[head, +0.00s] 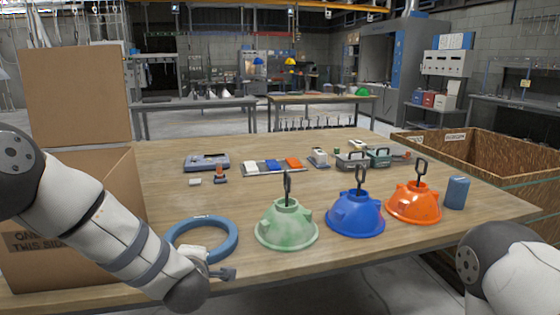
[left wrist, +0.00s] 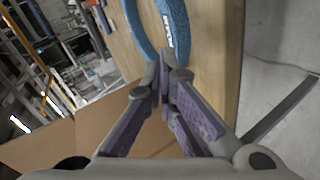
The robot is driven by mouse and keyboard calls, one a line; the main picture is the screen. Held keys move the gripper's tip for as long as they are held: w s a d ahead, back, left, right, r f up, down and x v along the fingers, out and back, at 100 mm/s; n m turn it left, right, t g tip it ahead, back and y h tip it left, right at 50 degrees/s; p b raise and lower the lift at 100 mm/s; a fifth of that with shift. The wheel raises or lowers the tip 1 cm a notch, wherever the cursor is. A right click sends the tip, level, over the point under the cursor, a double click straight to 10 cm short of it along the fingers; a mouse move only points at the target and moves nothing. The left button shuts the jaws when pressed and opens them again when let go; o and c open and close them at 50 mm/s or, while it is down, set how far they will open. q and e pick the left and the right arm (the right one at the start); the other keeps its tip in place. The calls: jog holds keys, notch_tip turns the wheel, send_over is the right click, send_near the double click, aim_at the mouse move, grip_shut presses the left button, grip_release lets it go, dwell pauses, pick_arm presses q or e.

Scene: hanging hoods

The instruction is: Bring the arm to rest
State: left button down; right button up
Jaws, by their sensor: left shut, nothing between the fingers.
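My left arm comes in from the left over the front of the table, and its gripper (head: 226,273) is at the front edge, just below a blue ring (head: 232,243). In the left wrist view the fingers of the left gripper (left wrist: 166,62) are together with nothing between them. The blue ring (left wrist: 177,25) shows just beyond the fingertips there; I cannot tell whether they touch it. My right arm shows only partly at the bottom right, and its gripper is out of view.
Green (head: 287,226), blue (head: 355,216) and orange (head: 414,204) hoods with black handles stand on the wooden table (head: 250,180). A blue cylinder (head: 456,192) is at right. An open cardboard box (head: 75,95) is behind my left arm. A wooden crate (head: 510,160) stands right of the table.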

pick_arm(q)
jog(key=s+f+m+g+h, duration=0.25)
jog(key=s+f+m, duration=0.35)
jog(key=s+f, duration=0.5)
jog(key=s+f+m+g+h, duration=0.1)
jog(key=s+f+m+g, duration=0.35)
jog(key=s+f, duration=0.6)
jog(key=s+a+m+g, duration=0.1)
jog(key=s+m+g, duration=0.2)
jog(key=s, duration=1)
jog(key=s+a+r+m+g, duration=0.1)
jog(key=s+a+m+g, duration=0.1)
jog(key=s, duration=1.1)
jog(key=shift+s+m+g, duration=0.2)
jog(key=shift+m+g, duration=0.4)
jog(key=shift+m, duration=0.55)
